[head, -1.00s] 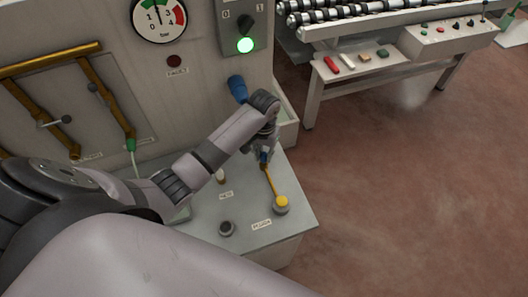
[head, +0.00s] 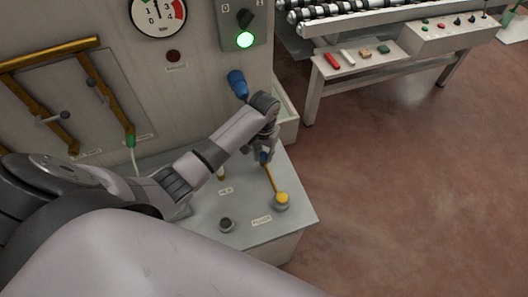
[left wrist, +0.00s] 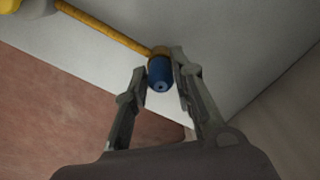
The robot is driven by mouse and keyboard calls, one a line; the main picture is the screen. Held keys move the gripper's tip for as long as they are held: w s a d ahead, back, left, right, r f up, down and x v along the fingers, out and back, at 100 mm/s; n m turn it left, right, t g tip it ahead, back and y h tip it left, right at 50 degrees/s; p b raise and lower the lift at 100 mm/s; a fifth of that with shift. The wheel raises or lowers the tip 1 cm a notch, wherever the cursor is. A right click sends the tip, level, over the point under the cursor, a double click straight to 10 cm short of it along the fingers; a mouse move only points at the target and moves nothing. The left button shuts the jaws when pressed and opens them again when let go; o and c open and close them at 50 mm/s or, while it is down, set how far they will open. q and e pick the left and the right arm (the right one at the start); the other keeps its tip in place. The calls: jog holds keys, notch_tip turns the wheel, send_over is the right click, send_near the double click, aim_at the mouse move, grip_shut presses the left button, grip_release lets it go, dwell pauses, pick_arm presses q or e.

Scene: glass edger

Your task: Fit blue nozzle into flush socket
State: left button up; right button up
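A blue nozzle (left wrist: 160,75) with a small hole in its end and a brass collar sits on a thin brass tube. The tube runs to a yellow round piece (head: 281,198) on a grey collar at the right of the machine's ledge. My left gripper (head: 264,155) is at the blue end of the tube. In the left wrist view its fingers (left wrist: 158,62) stand on either side of the nozzle, with a small gap at the left finger. A dark round socket (head: 227,225) shows empty on the ledge. A label (head: 261,221), too blurred to read surely, lies between it and the yellow piece. My right gripper is not in view.
A second blue piece (head: 237,83) sticks out of the panel below a green lamp (head: 244,40). A green fitting (head: 130,139) with a hose hangs from brass pipes at the left. A roller bench (head: 375,65) stands at the back right. The floor (head: 420,190) is clear.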

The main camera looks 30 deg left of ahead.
pick_arm(q)
jog(key=o, duration=0.4)
jog(key=shift+r, duration=0.1)
notch_tip(320, 180, up, 12)
dwell(0.5)
dwell(0.5)
